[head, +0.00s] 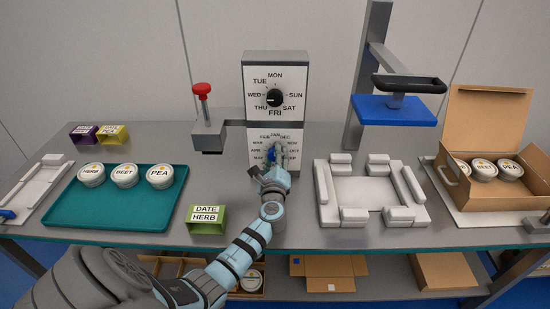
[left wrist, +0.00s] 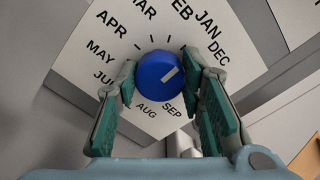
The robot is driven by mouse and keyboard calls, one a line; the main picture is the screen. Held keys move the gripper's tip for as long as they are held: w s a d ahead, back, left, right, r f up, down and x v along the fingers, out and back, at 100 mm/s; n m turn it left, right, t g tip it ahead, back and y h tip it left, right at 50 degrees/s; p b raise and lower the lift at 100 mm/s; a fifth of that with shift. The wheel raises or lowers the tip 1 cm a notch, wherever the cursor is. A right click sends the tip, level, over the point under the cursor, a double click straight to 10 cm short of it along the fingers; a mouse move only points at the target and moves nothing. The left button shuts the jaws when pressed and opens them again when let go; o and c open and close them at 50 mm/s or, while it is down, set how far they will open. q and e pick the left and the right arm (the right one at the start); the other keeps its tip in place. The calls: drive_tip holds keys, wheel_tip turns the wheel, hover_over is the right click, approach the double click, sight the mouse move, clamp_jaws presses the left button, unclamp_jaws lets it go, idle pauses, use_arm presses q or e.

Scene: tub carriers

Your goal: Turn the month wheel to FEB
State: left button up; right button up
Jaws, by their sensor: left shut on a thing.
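The month wheel is a white panel (head: 256,165) below the weekday dial, with month names around a blue knob (left wrist: 158,72). In the left wrist view the knob's white mark slants up to the right, roughly toward DEC and JAN; the exact month is hard to tell. FEB (left wrist: 182,9) is at the top edge of that view. My left gripper (left wrist: 160,88) is shut on the blue knob, one finger on each side. In the head view my left gripper (head: 272,168) hides the lower part of the panel. My right gripper is not in view.
Above is a black weekday knob (head: 275,98). Left of it stands a red-topped plunger (head: 202,90). A teal tray (head: 110,212) holds several tubs. A green DATE HERB block (head: 207,219), a white fixture (head: 370,192) and an open carton (head: 488,115) share the bench.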

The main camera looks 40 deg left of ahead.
use_arm(q)
drive_tip(key=shift+f+n+b, duration=0.15)
drive_tip(key=shift+n+b, duration=1.6)
drive_tip(key=shift+n, duration=1.05)
drive_tip(key=o, duration=1.2)
drive_tip(key=shift+c, duration=0.2)
